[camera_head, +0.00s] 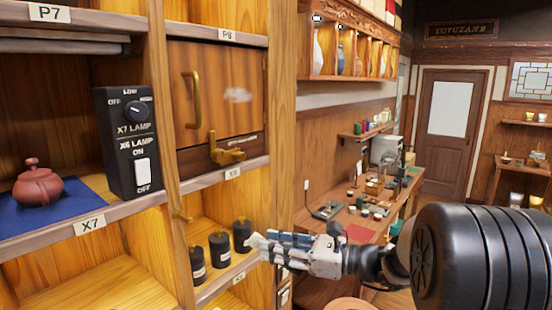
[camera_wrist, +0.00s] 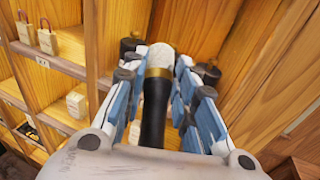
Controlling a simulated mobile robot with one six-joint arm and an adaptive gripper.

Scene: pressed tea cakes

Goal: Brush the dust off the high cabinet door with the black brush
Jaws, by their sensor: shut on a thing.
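The high cabinet door (camera_head: 222,82) is a shut brown wooden panel with a brass pull handle and a brass latch (camera_head: 227,152). A pale dust patch (camera_head: 238,95) lies right of its handle, and a lighter streak shows near its lower edge. My gripper (camera_head: 262,244) is below and right of the door, apart from it, in front of the lower shelf. In the wrist view my gripper (camera_wrist: 166,70) is shut around the black brush (camera_wrist: 154,112). The brush has a black handle, a gold collar and pale bristles pointing away from the wrist. Its handle is mostly hidden in the head view.
Several black canisters (camera_head: 219,248) stand on the shelf just left of my gripper. A black switch box (camera_head: 127,140) and a red-brown teapot (camera_head: 37,187) on a blue cloth are further left. A wooden post (camera_head: 281,80) borders the door. Open room lies in front of the door.

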